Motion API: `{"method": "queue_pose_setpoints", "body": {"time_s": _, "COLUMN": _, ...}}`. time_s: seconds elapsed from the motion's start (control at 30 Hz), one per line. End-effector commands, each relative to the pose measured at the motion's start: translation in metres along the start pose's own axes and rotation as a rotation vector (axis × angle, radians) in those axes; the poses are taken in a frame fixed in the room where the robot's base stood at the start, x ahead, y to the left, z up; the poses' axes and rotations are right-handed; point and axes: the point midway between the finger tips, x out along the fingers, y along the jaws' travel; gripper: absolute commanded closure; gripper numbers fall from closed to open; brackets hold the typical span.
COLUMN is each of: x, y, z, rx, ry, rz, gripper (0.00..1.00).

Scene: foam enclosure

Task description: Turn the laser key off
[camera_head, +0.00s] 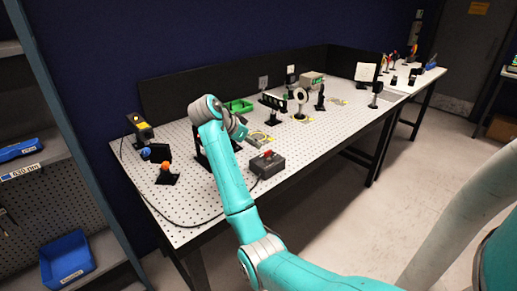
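A dark grey box (266,165) with a small red part on top sits near the front edge of the perforated table (205,205). A black cable runs from it along the front edge to the left. It looks like the laser's control box, but the key is too small to make out. My teal arm reaches over the table just left of the box. The end of my arm, with my gripper (240,131), is above the table behind and left of the box, apart from it. The fingers are too small and partly hidden to tell their state.
A black device with a yellow label (141,129) and an orange-topped mount (166,173) stand at the left. Bare table lies right of the box.

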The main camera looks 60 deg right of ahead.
Motion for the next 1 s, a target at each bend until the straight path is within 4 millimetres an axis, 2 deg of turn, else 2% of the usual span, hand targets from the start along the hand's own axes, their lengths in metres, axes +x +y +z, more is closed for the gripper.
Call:
{"method": "queue_pose_setpoints", "body": {"time_s": 0.17, "x": 0.014, "y": 0.001, "z": 0.0, "rx": 0.0, "ry": 0.0, "rz": 0.003, "gripper": 0.66}}
{"method": "queue_pose_setpoints", "body": {"time_s": 0.6, "x": 0.087, "y": 0.001, "z": 0.0, "rx": 0.0, "ry": -0.001, "rz": 0.004, "gripper": 0.66}}
{"method": "queue_pose_setpoints", "body": {"time_s": 0.8, "x": 0.104, "y": 0.0, "z": 0.0, "rx": -0.001, "ry": 0.0, "rz": 0.001, "gripper": 0.66}}
{"method": "queue_pose_setpoints", "body": {"time_s": 1.0, "x": 0.108, "y": 0.0, "z": 0.0, "rx": 0.0, "ry": 0.0, "rz": 0.0, "gripper": 0.66}}
